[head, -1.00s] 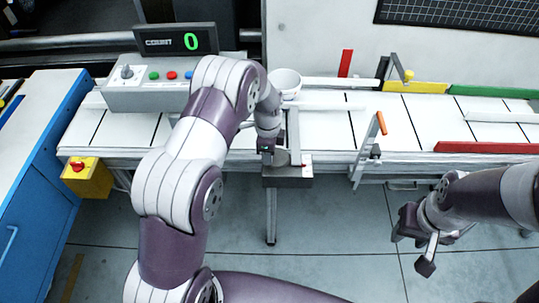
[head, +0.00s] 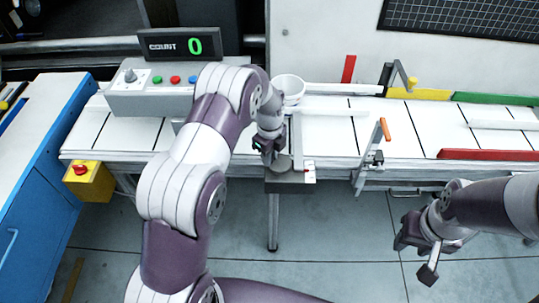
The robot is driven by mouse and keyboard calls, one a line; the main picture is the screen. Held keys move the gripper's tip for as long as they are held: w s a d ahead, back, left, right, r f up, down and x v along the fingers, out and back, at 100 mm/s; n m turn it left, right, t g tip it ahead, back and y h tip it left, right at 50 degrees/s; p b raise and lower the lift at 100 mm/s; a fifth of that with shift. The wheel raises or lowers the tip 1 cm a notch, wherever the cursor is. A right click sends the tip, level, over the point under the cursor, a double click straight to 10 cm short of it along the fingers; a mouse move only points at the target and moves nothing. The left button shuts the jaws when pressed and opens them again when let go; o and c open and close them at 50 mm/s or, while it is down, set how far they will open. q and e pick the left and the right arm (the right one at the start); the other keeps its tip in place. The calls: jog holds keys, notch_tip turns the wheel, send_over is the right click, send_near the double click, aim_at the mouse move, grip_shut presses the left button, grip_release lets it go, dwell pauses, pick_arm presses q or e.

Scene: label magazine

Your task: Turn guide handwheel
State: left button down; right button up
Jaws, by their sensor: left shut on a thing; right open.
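The guide handwheel looks to be the grey round part (head: 290,172) on the box bracket at the conveyor's front edge, beside a scale with a red mark (head: 309,168). My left gripper (head: 269,157) is at the left side of this part, shut on what looks like its handle. The grip itself is small and partly hidden by the fingers. An upright grey guide plate (head: 296,135) stands just behind. My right gripper (head: 416,256) is open and empty, in front of the conveyor at the right, well away from the wheel.
The white conveyor (head: 335,135) runs across the view. A counter display (head: 180,45) reads 0 above a button panel. A white cup-like cylinder (head: 290,86) stands behind my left gripper.

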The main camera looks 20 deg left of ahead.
pick_arm(q)
jog(key=shift+w+r, duration=0.15)
jog(key=shift+w, duration=0.05)
jog(key=c, duration=1.3)
grip_release()
jog(key=shift+o, duration=1.2)
jog(key=shift+s, duration=0.1)
jog(key=shift+r, duration=0.3)
notch_tip(320, 180, up, 8)
jog(key=shift+d+r+b, duration=0.1)
jog(key=shift+r+b, duration=0.15)
jog(key=shift+b, duration=0.6)
notch_tip(320, 180, up, 4)
jog(key=shift+f+p, duration=0.25)
jog(key=shift+p, duration=0.75)
